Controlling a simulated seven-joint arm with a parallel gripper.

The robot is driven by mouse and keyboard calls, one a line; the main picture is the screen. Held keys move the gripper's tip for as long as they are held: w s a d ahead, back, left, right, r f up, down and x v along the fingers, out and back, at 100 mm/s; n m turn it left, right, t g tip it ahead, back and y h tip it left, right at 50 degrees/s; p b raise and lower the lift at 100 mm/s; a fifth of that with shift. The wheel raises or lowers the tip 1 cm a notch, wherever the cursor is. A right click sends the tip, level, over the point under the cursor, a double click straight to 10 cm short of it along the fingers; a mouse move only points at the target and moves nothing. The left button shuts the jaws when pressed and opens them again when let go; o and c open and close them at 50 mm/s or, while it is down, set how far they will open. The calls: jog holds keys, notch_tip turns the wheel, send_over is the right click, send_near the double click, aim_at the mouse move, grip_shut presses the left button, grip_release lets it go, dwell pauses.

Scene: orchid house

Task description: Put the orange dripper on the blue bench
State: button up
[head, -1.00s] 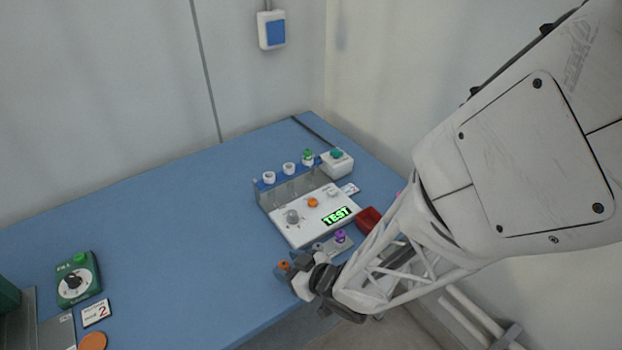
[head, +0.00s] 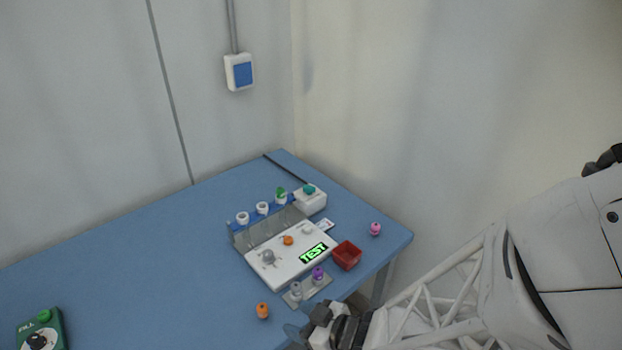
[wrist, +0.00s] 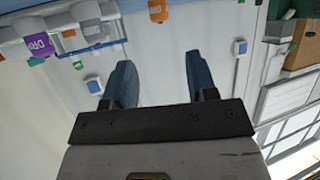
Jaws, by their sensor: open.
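The orange dripper (head: 262,311) stands upright on the blue bench (head: 140,258), near its front edge and left of the small grey rack. In the wrist view, an orange piece that looks like the dripper (wrist: 157,10) shows at the top edge, beyond the fingers. My gripper (head: 300,331) is at the bottom of the head view, right of the dripper and apart from it. In the wrist view its two blue-grey fingers (wrist: 160,78) are spread with nothing between them.
A white tester (head: 290,262) with an orange knob and a TEST display stands behind the grey rack (head: 308,290), which holds a purple dripper (head: 318,273). A red tray (head: 346,255) and a pink dripper (head: 375,229) are to the right. The bench's left half is largely clear.

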jog(key=shift+v, duration=1)
jog(key=w+d+r+m+t+h, duration=0.1)
jog(key=w+d+r+m+h, duration=0.4)
jog(key=d, duration=0.3)
jog(key=w+d+r+m+t+h, duration=0.2)
jog(key=w+d+r+h, duration=0.3)
jog(key=d, duration=0.3)
jog(key=s+d+r+m+g+h, duration=0.1)
jog(key=s+d+r+m+g, duration=0.2)
jog(key=s+r, duration=0.3)
jog(key=s+d+r+m+g+h, duration=0.1)
jog(key=s+d+r+m+g, duration=0.1)
jog(key=s+r, duration=0.4)
jog(key=shift+s+d+r+m+g, duration=0.25)
jog(key=shift+d+m+g, duration=0.15)
jog(key=shift+g, duration=0.4)
